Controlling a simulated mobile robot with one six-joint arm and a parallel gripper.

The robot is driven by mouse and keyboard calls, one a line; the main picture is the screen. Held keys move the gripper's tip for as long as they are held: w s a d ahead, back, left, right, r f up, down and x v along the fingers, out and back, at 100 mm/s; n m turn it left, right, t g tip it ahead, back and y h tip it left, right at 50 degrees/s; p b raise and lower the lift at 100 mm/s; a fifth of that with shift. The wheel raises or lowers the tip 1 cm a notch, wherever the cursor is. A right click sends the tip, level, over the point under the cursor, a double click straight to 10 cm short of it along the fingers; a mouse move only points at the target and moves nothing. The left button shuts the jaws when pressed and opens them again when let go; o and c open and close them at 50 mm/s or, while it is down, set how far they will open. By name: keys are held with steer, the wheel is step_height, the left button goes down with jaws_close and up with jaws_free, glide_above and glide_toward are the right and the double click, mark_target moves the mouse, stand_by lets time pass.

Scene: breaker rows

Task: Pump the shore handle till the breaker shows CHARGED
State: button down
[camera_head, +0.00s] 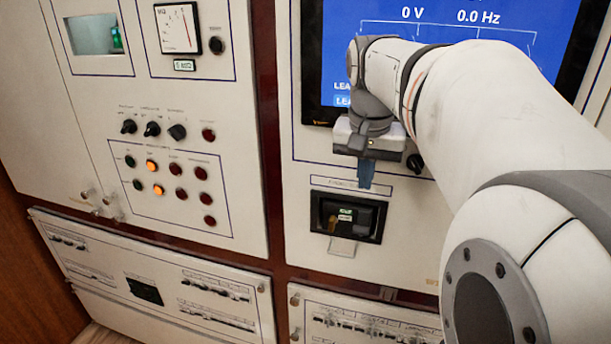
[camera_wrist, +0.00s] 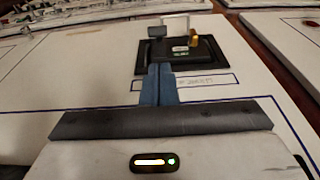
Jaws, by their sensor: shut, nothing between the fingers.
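The breaker (camera_head: 368,218) is a dark recessed unit in a black frame on the right cabinet panel, below the screen. In the wrist view it (camera_wrist: 208,58) lies straight ahead of my fingers. A clear flap (camera_head: 342,246) juts out at the breaker's lower edge. My gripper (camera_head: 366,182), with blue fingers shut and empty, is just above the breaker; contact cannot be told.
A blue screen (camera_head: 450,45) reading 0 V and 0.0 Hz is above, partly behind my arm. A dark knob (camera_head: 415,162) sits right of my gripper. The left cabinet has knobs and lamps (camera_head: 152,166), two lit orange. The panel left of the breaker is clear.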

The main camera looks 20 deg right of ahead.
mark_target(361, 230)
steer(key=f, duration=0.3)
steer(key=w+f, duration=0.1)
steer(key=f, duration=0.2)
steer(key=d+f, duration=0.1)
steer(key=f, duration=0.2)
steer(key=shift+w+f+p, duration=0.25)
steer(key=shift+w+p, duration=0.1)
